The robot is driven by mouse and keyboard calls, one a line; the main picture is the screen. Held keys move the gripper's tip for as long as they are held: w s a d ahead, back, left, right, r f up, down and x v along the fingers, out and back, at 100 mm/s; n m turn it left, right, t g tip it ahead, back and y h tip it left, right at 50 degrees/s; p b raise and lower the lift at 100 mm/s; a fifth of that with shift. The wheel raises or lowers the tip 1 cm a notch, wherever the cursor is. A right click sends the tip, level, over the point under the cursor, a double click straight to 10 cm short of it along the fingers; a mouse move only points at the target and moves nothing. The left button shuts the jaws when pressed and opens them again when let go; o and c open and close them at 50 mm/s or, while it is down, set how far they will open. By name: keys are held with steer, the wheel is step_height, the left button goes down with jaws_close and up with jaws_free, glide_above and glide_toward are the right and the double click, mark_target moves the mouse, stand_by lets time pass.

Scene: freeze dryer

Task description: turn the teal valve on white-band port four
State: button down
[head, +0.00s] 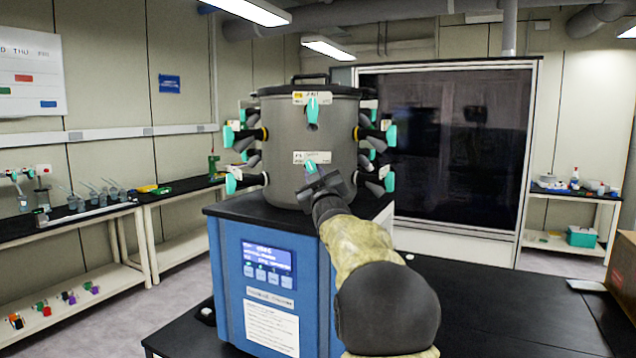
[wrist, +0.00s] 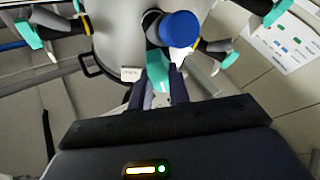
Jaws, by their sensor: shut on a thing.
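The grey drum (head: 285,130) of the freeze dryer carries several black ports with teal valves. The teal valve (head: 311,167) on the lower front port sits just below a white label (head: 312,157); its lettering is too small to read surely. My gripper (head: 320,181) is at this valve and covers most of its port. In the wrist view, my gripper (wrist: 164,88) has its two fingers closed about the teal handle (wrist: 157,66), which points toward me. A blue round cap (wrist: 180,27) shows just beyond it. The finger contact is partly hidden.
Another teal valve (head: 312,110) hangs above, under a label with a yellow patch. The blue base (head: 262,270) stands on a black bench (head: 480,300), whose right part is mostly clear.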

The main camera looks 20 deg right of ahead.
steer(key=shift+d+n+g+y+p, duration=0.1)
steer(key=shift+n+g+y+p, duration=0.15)
steer(key=shift+n+y+p, duration=0.8)
steer(key=shift+n+g+y+p, duration=0.1)
steer(key=shift+n+g+y, duration=0.1)
steer(key=shift+n, duration=1.7)
steer(key=shift+d+n+g+y+p, duration=0.1)
steer(key=shift+n+g+y+p, duration=0.15)
steer(key=shift+n+y+p, duration=0.8)
steer(key=shift+n+h+b, duration=0.3)
steer(key=shift+n+b, duration=0.15)
steer(key=shift+n, duration=0.05)
steer(key=c, duration=1.3)
jaws_free()
steer(key=shift+a, duration=0.15)
steer(key=shift+r, duration=0.1)
steer(key=shift+s, duration=0.15)
steer(key=s+f+b, duration=0.1)
steer(key=s, duration=0.4)
steer(key=s+f+b, duration=0.1)
steer(key=s+b, duration=0.1)
steer(key=s, duration=0.4)
steer(key=s+f+b, duration=0.1)
steer(key=s+b, duration=0.1)
steer(key=s, duration=0.4)
steer(key=shift+a+f, duration=0.15)
steer(key=shift+a, duration=0.1)
